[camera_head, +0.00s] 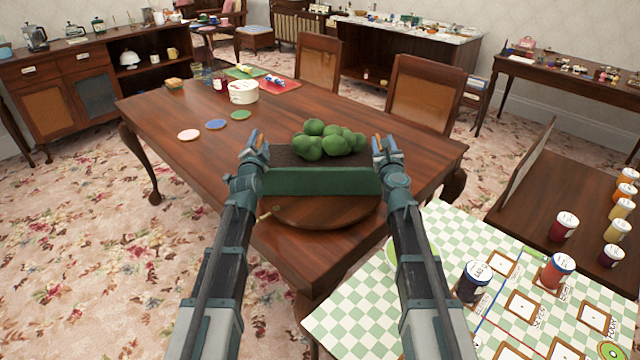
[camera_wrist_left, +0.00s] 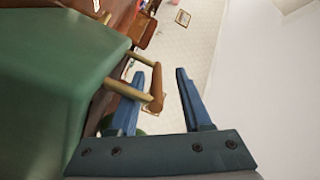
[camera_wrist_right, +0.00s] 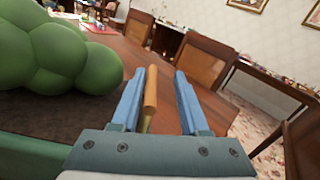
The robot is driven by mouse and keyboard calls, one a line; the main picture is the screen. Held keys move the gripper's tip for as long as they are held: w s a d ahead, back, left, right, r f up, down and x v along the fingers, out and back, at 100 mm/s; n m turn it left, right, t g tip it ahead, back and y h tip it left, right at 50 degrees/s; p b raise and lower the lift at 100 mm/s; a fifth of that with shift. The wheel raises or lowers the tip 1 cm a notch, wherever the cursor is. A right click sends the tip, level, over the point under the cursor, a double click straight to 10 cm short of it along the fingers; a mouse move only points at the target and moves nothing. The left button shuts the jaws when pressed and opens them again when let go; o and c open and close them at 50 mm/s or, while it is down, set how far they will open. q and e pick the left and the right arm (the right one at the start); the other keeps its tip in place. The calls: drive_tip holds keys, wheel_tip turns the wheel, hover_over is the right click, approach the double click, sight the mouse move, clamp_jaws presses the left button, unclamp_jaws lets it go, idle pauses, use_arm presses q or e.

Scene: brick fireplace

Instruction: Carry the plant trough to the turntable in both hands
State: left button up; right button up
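The plant trough is a long green box (camera_head: 320,182) with round green plants (camera_head: 328,138) in dark soil. It is over the far part of the turntable (camera_head: 322,214), a round wooden disc at the table's near end; I cannot tell whether they touch. My left gripper (camera_head: 256,143) is at the trough's left end. In the left wrist view its open fingers (camera_wrist_left: 158,100) stand either side of a brown handle (camera_wrist_left: 156,88). My right gripper (camera_head: 384,146) is at the right end. In the right wrist view its fingers (camera_wrist_right: 156,100) are apart around an orange-brown handle (camera_wrist_right: 150,98), with a gap on one side.
The wooden table (camera_head: 190,105) holds several coloured coasters, a white round tin (camera_head: 243,92) and a red tray (camera_head: 275,86) further back. A checked game table (camera_head: 350,300) with jars stands at the near right. Chairs (camera_head: 425,95) stand along the table's far side.

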use_arm(q)
drive_tip(key=shift+d, duration=0.1)
use_arm(e)
drive_tip(key=shift+a, duration=0.15)
use_arm(q)
drive_tip(key=shift+s, duration=0.35)
use_arm(e)
drive_tip(key=shift+a, duration=0.1)
use_arm(q)
drive_tip(key=s, duration=1.1)
drive_tip(key=shift+s, duration=0.15)
use_arm(e)
drive_tip(key=shift+s, duration=0.1)
drive_tip(key=s, duration=1.1)
drive_tip(key=shift+s, duration=0.4)
drive_tip(key=shift+f, duration=0.1)
